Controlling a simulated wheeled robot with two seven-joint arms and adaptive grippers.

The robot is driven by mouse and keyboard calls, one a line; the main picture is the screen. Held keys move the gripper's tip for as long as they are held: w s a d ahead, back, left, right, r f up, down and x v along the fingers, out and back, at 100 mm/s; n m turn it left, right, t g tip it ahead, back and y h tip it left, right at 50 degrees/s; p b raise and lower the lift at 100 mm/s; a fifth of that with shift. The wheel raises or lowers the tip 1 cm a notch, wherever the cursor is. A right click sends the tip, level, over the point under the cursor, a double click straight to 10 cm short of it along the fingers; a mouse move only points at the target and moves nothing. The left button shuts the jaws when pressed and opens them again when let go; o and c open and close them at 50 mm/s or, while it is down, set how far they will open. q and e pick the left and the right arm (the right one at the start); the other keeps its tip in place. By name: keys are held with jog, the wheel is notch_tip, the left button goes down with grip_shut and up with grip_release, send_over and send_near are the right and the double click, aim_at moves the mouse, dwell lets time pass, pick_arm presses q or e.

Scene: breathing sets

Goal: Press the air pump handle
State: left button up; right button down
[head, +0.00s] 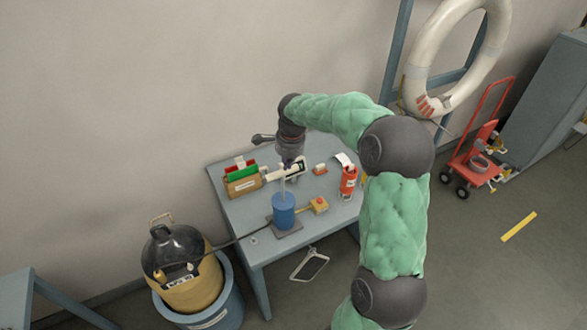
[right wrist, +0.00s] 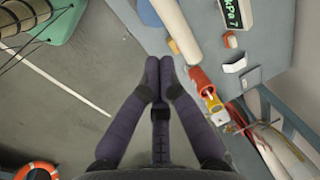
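The air pump is a blue cylinder (head: 284,212) standing upright on a dark base plate on the table. A thin pale rod (head: 283,188) rises from it to a cream bar-shaped handle (head: 275,176). My right gripper (head: 289,163) points down just above the handle. In the right wrist view, my right gripper's (right wrist: 159,68) dark fingers meet at their tips, with nothing seen between them. The cream handle (right wrist: 181,36) shows just beyond the tips; I cannot tell whether they touch. My left gripper is not in view.
On the table (head: 252,247) are a wooden box (head: 243,187) with red and green items, a yellow block (head: 319,205) and a red canister (head: 348,181). A black-and-yellow tank (head: 185,270) stands left, joined by a dark hose. A red cart (head: 478,165) stands right.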

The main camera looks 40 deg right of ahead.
jog(key=shift+r, duration=0.1)
dwell(0.3)
notch_tip(320, 180, up, 9)
jog(key=p, duration=0.7)
send_over(283, 173)
jog(key=s, duration=0.3)
jog(key=shift+s+a+r, duration=0.1)
jog(key=shift+s+a, duration=0.05)
jog(key=shift+a, duration=0.25)
jog(key=w+f+p, duration=0.1)
jog(key=f, duration=0.3)
jog(key=f+p, duration=0.1)
jog(key=f, duration=0.4)
jog(key=w+f+p, duration=0.1)
jog(key=f, duration=0.4)
jog(key=shift+w+d, duration=0.35)
